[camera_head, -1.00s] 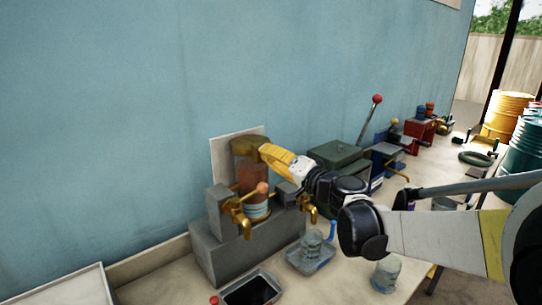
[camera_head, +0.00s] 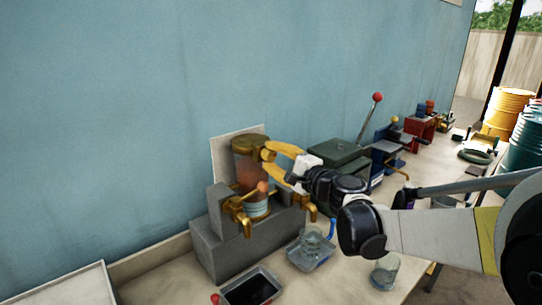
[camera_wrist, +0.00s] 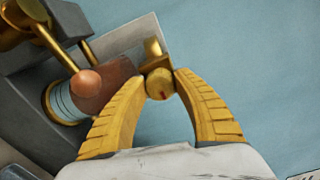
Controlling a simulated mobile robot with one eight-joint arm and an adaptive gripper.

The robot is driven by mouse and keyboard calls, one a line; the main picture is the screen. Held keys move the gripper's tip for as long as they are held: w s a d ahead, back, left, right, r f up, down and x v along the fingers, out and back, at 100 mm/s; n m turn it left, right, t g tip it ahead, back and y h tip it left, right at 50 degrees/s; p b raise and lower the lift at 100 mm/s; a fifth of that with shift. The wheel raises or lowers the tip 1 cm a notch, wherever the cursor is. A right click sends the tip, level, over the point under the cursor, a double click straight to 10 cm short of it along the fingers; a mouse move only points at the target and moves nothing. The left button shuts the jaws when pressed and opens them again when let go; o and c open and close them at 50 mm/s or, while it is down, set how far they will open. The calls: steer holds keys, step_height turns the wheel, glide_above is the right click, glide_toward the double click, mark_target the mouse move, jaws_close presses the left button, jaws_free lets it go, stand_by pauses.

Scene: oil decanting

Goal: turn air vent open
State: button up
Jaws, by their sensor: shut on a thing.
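The air vent (camera_wrist: 159,84) is a small round brass knob with a red mark, at the brass top of the oil vessel. In the head view the air vent (camera_head: 267,153) is at the right of the vessel's cap. The oil vessel (camera_head: 247,172) is an upright glass cylinder of reddish-brown liquid with a brass cap (camera_head: 250,141). My gripper (camera_wrist: 160,77) has its two yellow fingers on either side of the knob, shut on it; it also shows in the head view (camera_head: 268,154). The vent's inner passage is hidden.
Brass taps (camera_head: 240,214) and a lever with an orange ball (camera_head: 262,187) are below, on a grey stand (camera_head: 225,257). A tray of dark liquid (camera_head: 272,272), a tray with a glass jar (camera_head: 300,260) and another jar (camera_head: 386,270) stand in front. A green machine (camera_head: 340,155) is behind my wrist.

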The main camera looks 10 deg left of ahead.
stand_by(0.3)
steer(key=o, duration=1.2)
steer(key=shift+a, duration=0.1)
steer(key=v, duration=1.2)
